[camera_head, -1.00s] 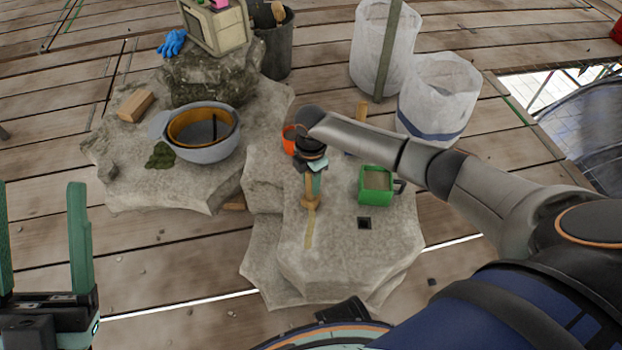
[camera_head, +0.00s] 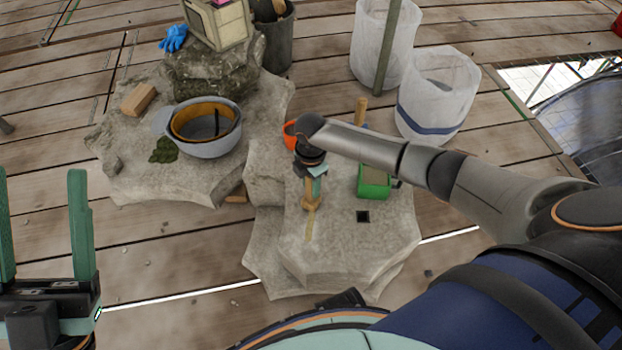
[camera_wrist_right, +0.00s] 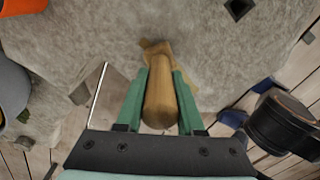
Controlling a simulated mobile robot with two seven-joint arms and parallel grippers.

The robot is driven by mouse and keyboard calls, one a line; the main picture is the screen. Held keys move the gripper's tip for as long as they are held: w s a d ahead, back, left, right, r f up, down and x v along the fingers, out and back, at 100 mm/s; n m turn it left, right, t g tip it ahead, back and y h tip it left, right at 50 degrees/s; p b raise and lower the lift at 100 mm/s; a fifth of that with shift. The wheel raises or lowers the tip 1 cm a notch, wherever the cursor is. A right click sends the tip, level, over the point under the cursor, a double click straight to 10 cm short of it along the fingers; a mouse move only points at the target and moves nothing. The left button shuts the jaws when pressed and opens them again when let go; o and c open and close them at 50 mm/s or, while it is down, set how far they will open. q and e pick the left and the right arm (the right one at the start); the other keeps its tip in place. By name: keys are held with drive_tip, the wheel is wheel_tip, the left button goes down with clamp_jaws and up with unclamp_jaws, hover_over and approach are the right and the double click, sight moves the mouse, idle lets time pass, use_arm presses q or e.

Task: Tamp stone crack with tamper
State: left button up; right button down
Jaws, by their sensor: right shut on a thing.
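The wooden tamper (camera_head: 312,202) is upright in my right gripper (camera_head: 316,188), which is shut around its handle. In the right wrist view the round handle (camera_wrist_right: 160,100) lies between the green fingers of this gripper (camera_wrist_right: 160,82). The tamper's foot (camera_wrist_right: 156,49) is over the filled crack, a tan strip (camera_head: 309,230) on the near pale stone (camera_head: 345,250). The foot appears on or very close to the strip and hides part of it; contact is unclear. My left gripper (camera_head: 38,180) is open and empty at the left, away from the stone.
A green container (camera_head: 373,183), partly behind my right arm, and a dark square hole (camera_head: 362,216) are right of the tamper. An orange container (camera_head: 290,135) is behind it. A grey bowl (camera_head: 212,148) sits on the left stone. White bags (camera_head: 438,95) stand behind.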

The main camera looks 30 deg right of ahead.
drive_tip(key=shift+s+a+f, duration=0.2)
drive_tip(key=shift+s, duration=0.25)
drive_tip(key=shift+s+a+r+p, duration=0.1)
drive_tip(key=shift+s+a+p, duration=0.25)
drive_tip(key=shift+s+p, duration=0.4)
drive_tip(key=shift+s+a+p, duration=0.3)
drive_tip(key=shift+s+p, duration=0.15)
drive_tip(key=shift+p, duration=0.6)
drive_tip(key=shift+s+a, duration=0.1)
drive_tip(key=s+p, duration=0.1)
drive_tip(key=s+a+p, duration=0.1)
drive_tip(key=p, duration=0.1)
drive_tip(key=shift+a+r, duration=0.15)
drive_tip(key=shift+r, duration=0.05)
drive_tip(key=shift+s+a, duration=0.1)
drive_tip(key=shift+s, duration=0.05)
